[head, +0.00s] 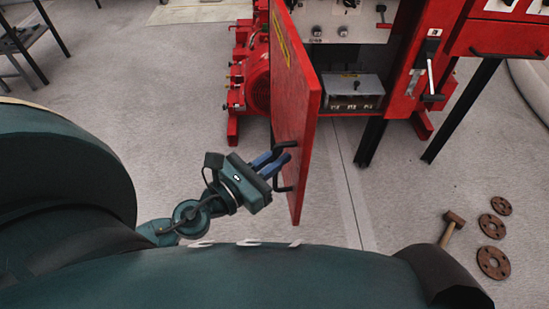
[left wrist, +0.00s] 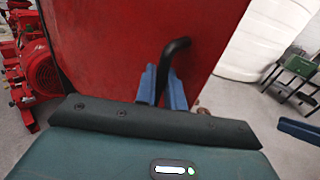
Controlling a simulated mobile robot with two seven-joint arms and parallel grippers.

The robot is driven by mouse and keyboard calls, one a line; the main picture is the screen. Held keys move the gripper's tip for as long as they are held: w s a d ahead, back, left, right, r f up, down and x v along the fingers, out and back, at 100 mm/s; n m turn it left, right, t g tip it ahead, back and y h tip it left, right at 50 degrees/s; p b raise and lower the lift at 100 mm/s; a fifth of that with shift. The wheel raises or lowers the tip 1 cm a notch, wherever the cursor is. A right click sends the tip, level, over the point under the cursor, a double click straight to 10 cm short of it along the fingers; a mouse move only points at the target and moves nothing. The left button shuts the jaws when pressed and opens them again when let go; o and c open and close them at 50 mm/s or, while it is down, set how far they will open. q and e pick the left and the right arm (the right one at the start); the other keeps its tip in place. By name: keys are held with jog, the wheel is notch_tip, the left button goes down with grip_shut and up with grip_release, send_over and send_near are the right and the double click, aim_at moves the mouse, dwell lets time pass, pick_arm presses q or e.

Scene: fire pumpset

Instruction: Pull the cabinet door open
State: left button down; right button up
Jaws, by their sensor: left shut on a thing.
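The red cabinet door (head: 297,100) stands swung wide open in the head view, its edge facing me. The cabinet (head: 408,62) behind it shows its inside, with a grey box and a panel of knobs. A black bar handle (head: 279,186) is on the door's outer face. My left gripper (head: 278,163) is shut on the handle with its blue fingers. In the left wrist view the black handle (left wrist: 173,52) runs between the two fingers, and the red door (left wrist: 120,40) fills the middle. My right gripper is not in view.
A red pump motor (head: 257,82) stands on the floor left of the door. A hammer (head: 452,226) and rusty flanges (head: 493,262) lie on the floor at the right. A table (head: 30,40) is at the far left.

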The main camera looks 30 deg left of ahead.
pick_arm(q)
jog(key=shift+w+a+r, duration=0.1)
jog(key=shift+a, duration=0.2)
jog(key=c, duration=1.6)
grip_release()
jog(key=shift+d, duration=0.1)
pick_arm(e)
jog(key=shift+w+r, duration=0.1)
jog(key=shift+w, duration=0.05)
